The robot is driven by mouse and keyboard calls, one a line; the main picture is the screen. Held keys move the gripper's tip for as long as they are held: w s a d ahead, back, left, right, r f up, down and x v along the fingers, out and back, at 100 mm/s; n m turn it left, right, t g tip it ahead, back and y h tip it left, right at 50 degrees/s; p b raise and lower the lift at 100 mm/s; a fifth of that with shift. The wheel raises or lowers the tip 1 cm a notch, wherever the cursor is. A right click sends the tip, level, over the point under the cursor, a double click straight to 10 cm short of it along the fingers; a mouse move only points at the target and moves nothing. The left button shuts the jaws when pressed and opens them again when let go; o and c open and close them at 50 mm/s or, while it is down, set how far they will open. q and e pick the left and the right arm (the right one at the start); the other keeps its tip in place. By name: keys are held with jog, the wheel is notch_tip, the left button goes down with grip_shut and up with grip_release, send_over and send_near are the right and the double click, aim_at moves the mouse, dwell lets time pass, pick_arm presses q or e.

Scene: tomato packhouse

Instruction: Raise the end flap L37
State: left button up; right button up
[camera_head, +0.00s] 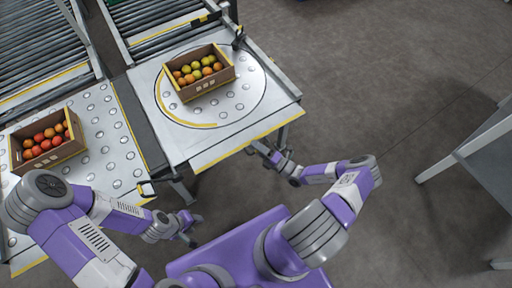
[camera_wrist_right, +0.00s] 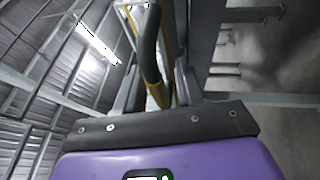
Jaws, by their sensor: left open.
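No label L37 is legible, so I cannot be sure which part is the end flap. A yellow-edged plate front (camera_head: 245,140) ends the turntable station. My right gripper (camera_head: 256,148) is just at or under this front edge, partly hidden by it. In the right wrist view, a black curved bar (camera_wrist_right: 149,45) and a yellow strip (camera_wrist_right: 160,94) run between the dark fingers of the right gripper (camera_wrist_right: 157,85); I cannot tell whether they grip it. My left gripper (camera_head: 190,228) is open and empty, low beside the left ball table.
A crate of mixed tomatoes (camera_head: 200,86) sits on the round turntable (camera_head: 245,95). Another crate of red tomatoes (camera_head: 46,158) stands on the left ball table (camera_head: 110,130). Roller conveyors (camera_head: 40,45) lie behind. A grey frame (camera_head: 470,150) stands at far right; the floor between is clear.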

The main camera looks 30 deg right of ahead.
jog(key=shift+w, duration=0.1)
grip_shut()
jog(key=shift+r, duration=0.1)
jog(key=shift+r, duration=0.1)
